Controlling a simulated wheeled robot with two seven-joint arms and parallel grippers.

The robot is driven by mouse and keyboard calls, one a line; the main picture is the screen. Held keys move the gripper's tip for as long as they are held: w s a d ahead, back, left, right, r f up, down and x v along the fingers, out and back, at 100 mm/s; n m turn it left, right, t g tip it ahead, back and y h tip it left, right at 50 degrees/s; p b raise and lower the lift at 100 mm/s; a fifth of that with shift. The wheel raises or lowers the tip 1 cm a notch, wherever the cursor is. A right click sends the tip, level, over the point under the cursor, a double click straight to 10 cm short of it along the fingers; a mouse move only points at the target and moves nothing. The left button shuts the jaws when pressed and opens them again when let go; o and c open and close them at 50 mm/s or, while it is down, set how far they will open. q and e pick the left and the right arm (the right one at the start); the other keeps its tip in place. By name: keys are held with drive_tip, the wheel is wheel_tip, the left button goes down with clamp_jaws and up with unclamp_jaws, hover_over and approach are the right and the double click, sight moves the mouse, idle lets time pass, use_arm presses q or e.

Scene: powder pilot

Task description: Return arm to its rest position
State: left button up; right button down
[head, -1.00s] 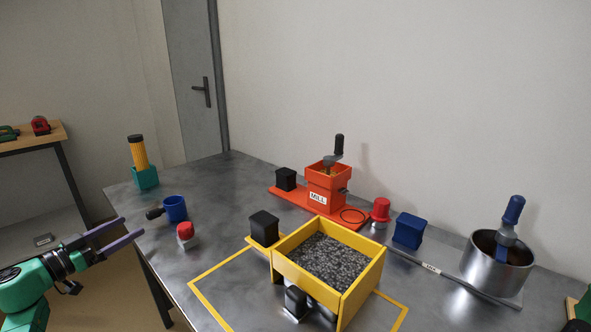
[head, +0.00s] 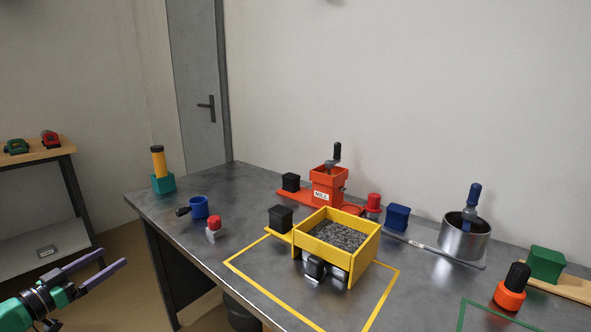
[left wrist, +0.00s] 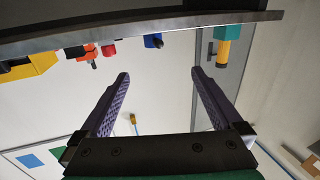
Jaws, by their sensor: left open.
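My left gripper (head: 103,270) is at the lower left of the head view, off the table's left edge and apart from everything on it. Its two purple fingers are open, with nothing between them. In the left wrist view the open fingers (left wrist: 160,85) frame empty space, with the table edge (left wrist: 150,24) across the top and the table's objects beyond it. My right gripper is in neither view.
The metal table (head: 222,245) holds a blue cup (head: 199,207), a red-capped bottle (head: 214,227), an orange mill (head: 327,190), a yellow box of dark granules (head: 338,237) and a steel pot (head: 464,237). A shelf (head: 38,156) stands at the far left. Floor between them is free.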

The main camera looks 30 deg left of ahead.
use_arm(q)
drive_tip(key=s+d+f+n+g+y+p, duration=0.1)
drive_tip(key=d+f+g+p, duration=0.3)
drive_tip(key=f, duration=1)
drive_tip(key=d+f+n+g+y+p, duration=0.2)
drive_tip(key=d+f+g+p, duration=0.15)
drive_tip(key=f, duration=0.95)
drive_tip(key=s+d+f+m+g+h+p, duration=0.2)
drive_tip(key=s+d+f+g, duration=0.1)
drive_tip(key=d, duration=0.8)
drive_tip(key=s+d+f+m+g+h+p, duration=0.2)
drive_tip(key=s+d+f, duration=0.3)
drive_tip(key=d, duration=0.6)
drive_tip(key=s+d+f+m+g+h+p, duration=0.1)
drive_tip(key=s+d+f+m+g+p, duration=0.2)
drive_tip(key=d+f, duration=0.5)
drive_tip(key=s+d+g, duration=0.1)
drive_tip(key=s+d, duration=0.1)
drive_tip(key=d, duration=0.1)
drive_tip(key=shift+d+h, duration=0.4)
drive_tip(key=shift+f, duration=0.1)
